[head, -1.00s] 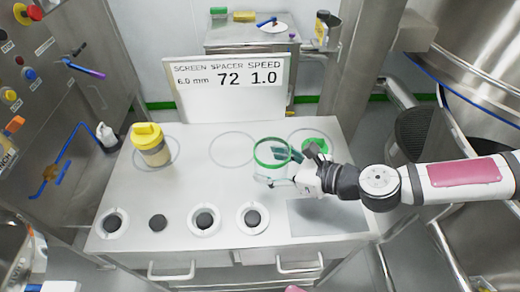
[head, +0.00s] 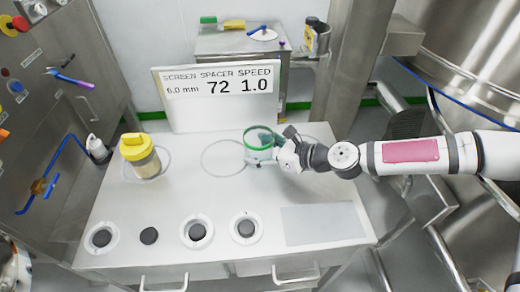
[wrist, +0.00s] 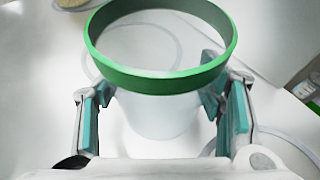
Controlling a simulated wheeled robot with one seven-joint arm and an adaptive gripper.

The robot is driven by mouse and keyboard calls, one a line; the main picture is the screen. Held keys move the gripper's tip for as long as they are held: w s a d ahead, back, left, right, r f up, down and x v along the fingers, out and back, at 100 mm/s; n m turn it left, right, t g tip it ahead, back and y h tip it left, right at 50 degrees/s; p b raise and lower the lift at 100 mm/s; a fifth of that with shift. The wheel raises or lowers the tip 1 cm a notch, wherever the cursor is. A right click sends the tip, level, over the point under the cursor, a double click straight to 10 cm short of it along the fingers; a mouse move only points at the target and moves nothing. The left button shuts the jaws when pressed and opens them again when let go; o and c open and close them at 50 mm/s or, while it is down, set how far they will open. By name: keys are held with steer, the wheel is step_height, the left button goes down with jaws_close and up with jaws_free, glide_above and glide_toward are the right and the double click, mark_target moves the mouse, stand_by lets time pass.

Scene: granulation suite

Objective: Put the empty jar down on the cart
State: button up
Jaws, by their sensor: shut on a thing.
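The empty jar (head: 260,155) is clear with a green rim, and it stands about upright. My gripper (head: 274,153) is shut on it from the right. In the wrist view the jar (wrist: 160,118) sits between the two teal-padded fingers of my gripper (wrist: 160,105), with its open rim towards the camera. The cart (head: 170,205) has a white top with thin ring outlines. The jar is over the top, at the right side of the middle ring (head: 204,160). I cannot tell whether its base touches the surface.
A yellow-lidded jar (head: 140,157) stands on the left ring. A sign board (head: 215,115) stands along the back edge. Several dark round pieces, most in white rings (head: 246,228), line the front. A grey mat (head: 325,225) lies front right. The middle is clear.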

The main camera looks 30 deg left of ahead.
steer(key=o, duration=1.9)
steer(key=shift+o, duration=0.2)
steer(key=v, duration=1.1)
steer(key=shift+w+r, duration=0.1)
steer(key=shift+d+r, duration=0.15)
steer(key=shift+d, duration=0.3)
